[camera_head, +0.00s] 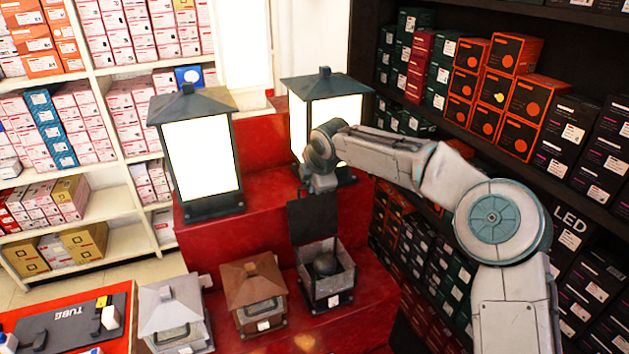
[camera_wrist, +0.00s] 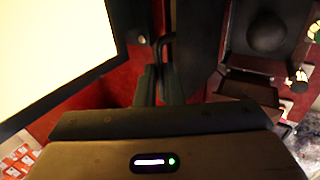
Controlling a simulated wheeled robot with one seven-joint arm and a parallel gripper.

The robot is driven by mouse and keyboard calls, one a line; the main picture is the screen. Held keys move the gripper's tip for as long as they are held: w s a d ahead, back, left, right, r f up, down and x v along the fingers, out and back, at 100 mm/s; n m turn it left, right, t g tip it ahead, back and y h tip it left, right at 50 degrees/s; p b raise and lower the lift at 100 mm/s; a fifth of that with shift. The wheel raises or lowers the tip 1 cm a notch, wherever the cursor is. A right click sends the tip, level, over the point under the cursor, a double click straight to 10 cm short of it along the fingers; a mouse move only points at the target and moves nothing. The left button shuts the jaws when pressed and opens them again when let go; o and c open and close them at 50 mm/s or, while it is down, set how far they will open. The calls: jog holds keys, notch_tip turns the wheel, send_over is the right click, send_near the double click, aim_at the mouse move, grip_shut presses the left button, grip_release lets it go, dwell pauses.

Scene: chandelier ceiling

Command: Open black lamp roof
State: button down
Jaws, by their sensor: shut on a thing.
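The small black lamp (camera_head: 345,283) stands at the right of the lower red step, with clear sides and a dark round bulb inside. Its roof (camera_head: 313,216) is swung up, a dark panel standing steeply above the body's back. My gripper (camera_head: 318,188) is at the roof's upper edge; its fingers are hard to make out there. In the wrist view my gripper (camera_wrist: 160,88) is shut on a dark bent handle (camera_wrist: 163,42) beside the roof panel (camera_wrist: 200,48). The open body with its dark bulb (camera_wrist: 267,32) shows at the right. The hinge is not clear.
A brown lamp (camera_head: 253,293) and a pale grey lamp (camera_head: 172,308) stand left of it. Two tall lit lamps (camera_head: 203,150) (camera_head: 336,110) stand on the upper step behind. Dark shelves of boxes (camera_head: 590,150) rise close to my arm at the right.

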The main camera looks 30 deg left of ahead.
jog(key=shift+w+a+r, duration=0.15)
jog(key=shift+w+r, duration=0.05)
jog(key=shift+r, duration=0.3)
jog(key=c, duration=1.9)
grip_release()
jog(key=o, duration=0.3)
jog(key=shift+o, duration=0.2)
jog(key=shift+f, duration=0.2)
jog(key=b+v, duration=0.3)
jog(key=v, duration=1)
jog(key=shift+r, duration=0.35)
jog(key=shift+s, duration=0.1)
